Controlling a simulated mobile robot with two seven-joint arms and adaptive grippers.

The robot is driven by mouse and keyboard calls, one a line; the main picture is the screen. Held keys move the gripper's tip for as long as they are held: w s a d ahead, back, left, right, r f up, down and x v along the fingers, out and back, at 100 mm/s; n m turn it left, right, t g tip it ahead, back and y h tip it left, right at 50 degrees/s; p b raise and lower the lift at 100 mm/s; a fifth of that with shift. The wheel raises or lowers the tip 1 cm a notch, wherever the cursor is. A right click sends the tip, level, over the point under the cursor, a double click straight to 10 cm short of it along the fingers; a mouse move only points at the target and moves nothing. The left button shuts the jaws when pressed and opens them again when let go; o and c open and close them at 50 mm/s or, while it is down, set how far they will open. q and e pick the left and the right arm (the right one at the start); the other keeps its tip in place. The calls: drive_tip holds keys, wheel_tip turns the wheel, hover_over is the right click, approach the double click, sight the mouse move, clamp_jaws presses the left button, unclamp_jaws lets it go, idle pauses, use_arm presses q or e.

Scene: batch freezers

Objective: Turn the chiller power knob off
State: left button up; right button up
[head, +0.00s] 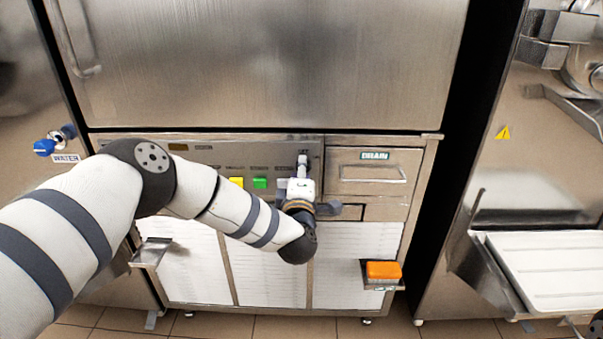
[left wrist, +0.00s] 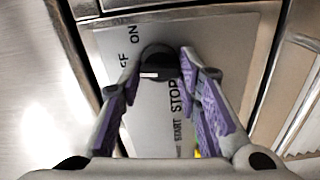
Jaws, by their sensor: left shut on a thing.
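The chiller power knob (left wrist: 162,68) is round and black with a short white mark. In the left wrist view it sits between the fingers of my left gripper (left wrist: 160,60), which is shut on it. The white mark lies on the knob's left side, level with the partly covered OFF label (left wrist: 125,62); the ON label (left wrist: 133,34) is above that. In the head view my left gripper (head: 302,164) is at the right end of the control panel (head: 205,158), and the knob is hidden by it. My right gripper is not in view.
Yellow (head: 236,183) and green (head: 260,183) buttons sit left of the gripper. A DRAIN drawer (head: 374,172) is at its right. An orange block (head: 383,270) rests on a low bracket. A blue WATER valve (head: 45,147) is at the left.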

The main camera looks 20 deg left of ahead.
use_arm(q)
drive_tip(key=shift+f+n, duration=0.1)
drive_tip(key=shift+n, duration=0.4)
idle(0.3)
drive_tip(key=o, duration=1.1)
drive_tip(key=shift+s, duration=0.1)
drive_tip(key=v, duration=1.2)
